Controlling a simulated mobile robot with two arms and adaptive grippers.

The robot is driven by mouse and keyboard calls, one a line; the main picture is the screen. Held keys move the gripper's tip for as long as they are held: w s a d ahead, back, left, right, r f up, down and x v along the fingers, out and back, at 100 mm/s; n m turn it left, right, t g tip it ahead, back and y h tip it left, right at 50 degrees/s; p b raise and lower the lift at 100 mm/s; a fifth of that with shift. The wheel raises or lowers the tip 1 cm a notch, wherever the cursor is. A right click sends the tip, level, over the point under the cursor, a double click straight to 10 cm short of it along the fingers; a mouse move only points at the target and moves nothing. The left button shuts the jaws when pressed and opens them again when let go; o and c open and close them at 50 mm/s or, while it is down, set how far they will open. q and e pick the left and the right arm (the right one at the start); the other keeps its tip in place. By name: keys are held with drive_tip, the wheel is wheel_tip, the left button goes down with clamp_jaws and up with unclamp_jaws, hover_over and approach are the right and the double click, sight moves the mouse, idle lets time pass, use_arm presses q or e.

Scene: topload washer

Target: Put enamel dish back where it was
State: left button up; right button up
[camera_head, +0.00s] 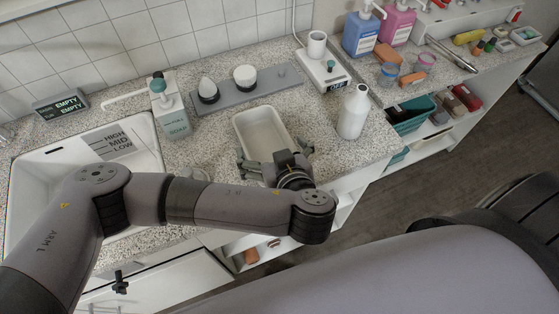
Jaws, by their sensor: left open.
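The enamel dish (264,130), a white rectangular tray with raised walls, rests on the speckled counter in the middle of the camera_head view. It looks empty. My left gripper (273,154) is at the dish's near end, its fingers spread wide, one toward each side. The gripper and wrist hide the near end of the dish, and I cannot tell whether the fingers touch it. My right gripper is out of view.
A white bottle (354,112) stands close right of the dish. A soap dispenser (169,108) and the sink (40,170) are to its left. Behind it are a grey strip with two round-topped items (245,77) and a small device (322,70). Bare counter (215,142) lies left of the dish.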

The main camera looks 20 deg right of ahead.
use_arm(q)
drive_tip(key=v, duration=0.2)
drive_tip(key=shift+s+b, duration=0.3)
drive_tip(key=shift+s, duration=0.1)
drive_tip(key=shift+p+v, duration=2.4)
drive_tip(key=shift+p, duration=1)
drive_tip(key=shift+w+r, duration=0.1)
drive_tip(key=shift+r, duration=0.05)
